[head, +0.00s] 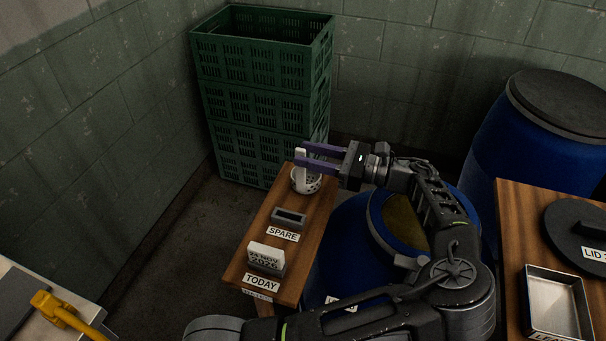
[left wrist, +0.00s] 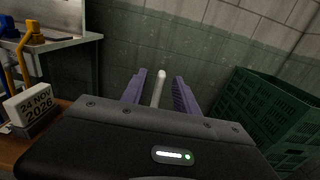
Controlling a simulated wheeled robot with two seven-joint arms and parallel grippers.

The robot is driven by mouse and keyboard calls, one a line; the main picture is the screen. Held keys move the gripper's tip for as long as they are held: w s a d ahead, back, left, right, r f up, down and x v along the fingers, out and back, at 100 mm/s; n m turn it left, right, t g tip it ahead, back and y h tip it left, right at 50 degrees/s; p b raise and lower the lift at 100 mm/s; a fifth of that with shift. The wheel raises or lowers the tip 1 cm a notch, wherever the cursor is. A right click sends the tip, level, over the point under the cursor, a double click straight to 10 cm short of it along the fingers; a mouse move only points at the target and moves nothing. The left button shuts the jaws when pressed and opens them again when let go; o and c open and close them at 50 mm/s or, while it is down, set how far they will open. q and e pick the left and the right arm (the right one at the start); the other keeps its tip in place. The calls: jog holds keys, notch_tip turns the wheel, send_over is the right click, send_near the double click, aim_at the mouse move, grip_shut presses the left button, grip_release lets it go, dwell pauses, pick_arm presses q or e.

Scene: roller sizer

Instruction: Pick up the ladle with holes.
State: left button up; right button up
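The ladle with holes (head: 307,184) is white, with a perforated bowl low at the far end of a narrow wooden bench and its handle pointing up. My left gripper (head: 301,154) has purple fingers and reaches in over the bench end, with the handle between the fingers. In the left wrist view, the ladle's handle (left wrist: 159,88) stands between the fingers of my left gripper (left wrist: 160,84), with a gap on each side. The gripper is open. The bowl is hidden in that view. My right gripper is not in view.
A date block (head: 267,258) and a dark grey holder (head: 289,218) stand on the bench (head: 248,233). Green crates (head: 262,97) are stacked behind it. A blue drum (head: 345,240) is beside the bench. A table with a metal tray (head: 556,304) stands at right.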

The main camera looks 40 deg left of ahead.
pick_arm(q)
jog(key=p+x, duration=0.1)
jog(key=x, duration=0.4)
jog(key=shift+a, duration=0.1)
dwell(0.5)
grip_shut()
dwell(0.4)
